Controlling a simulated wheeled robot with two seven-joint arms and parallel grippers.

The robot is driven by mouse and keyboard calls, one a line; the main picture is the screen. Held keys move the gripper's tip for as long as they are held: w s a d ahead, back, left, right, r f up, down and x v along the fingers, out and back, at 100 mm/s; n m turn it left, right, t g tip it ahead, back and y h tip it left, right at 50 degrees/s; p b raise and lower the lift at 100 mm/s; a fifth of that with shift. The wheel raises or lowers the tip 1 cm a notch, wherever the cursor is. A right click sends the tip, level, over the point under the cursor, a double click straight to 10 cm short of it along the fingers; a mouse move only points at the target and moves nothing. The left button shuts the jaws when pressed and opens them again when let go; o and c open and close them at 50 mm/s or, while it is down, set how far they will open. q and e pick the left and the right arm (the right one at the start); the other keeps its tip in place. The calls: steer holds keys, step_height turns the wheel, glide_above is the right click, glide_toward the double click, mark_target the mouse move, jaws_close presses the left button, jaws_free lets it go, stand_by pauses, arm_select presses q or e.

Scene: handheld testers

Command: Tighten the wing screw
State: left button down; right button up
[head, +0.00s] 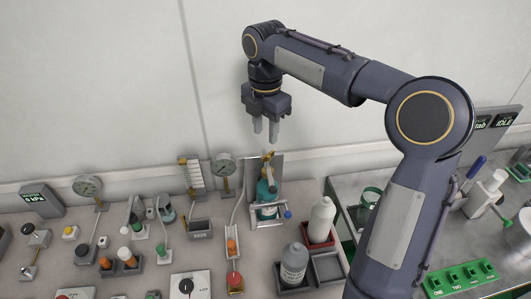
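My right gripper (265,130) hangs in the air with its fingers pointing down. A gap shows between the fingers and nothing is held. Just below it, apart from it, a small brass-yellow piece (267,157) sits at the top of a metal stand; it looks like the wing screw, but its shape is too small to be sure. A teal bottle (265,192) stands in the stand's metal frame (277,212) under that piece. My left gripper is out of view.
A grey bottle (293,263) and a white bottle (321,220) stand in trays to the right. Round gauges (224,164) rise at the back, by the wall. Several small testers and knobs crowd the bench left. A green block (460,278) lies at the lower right.

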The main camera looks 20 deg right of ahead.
mark_target(268, 160)
step_height(268, 160, down, 8)
steer(key=shift+r, duration=0.2)
jaws_close()
stand_by(0.4)
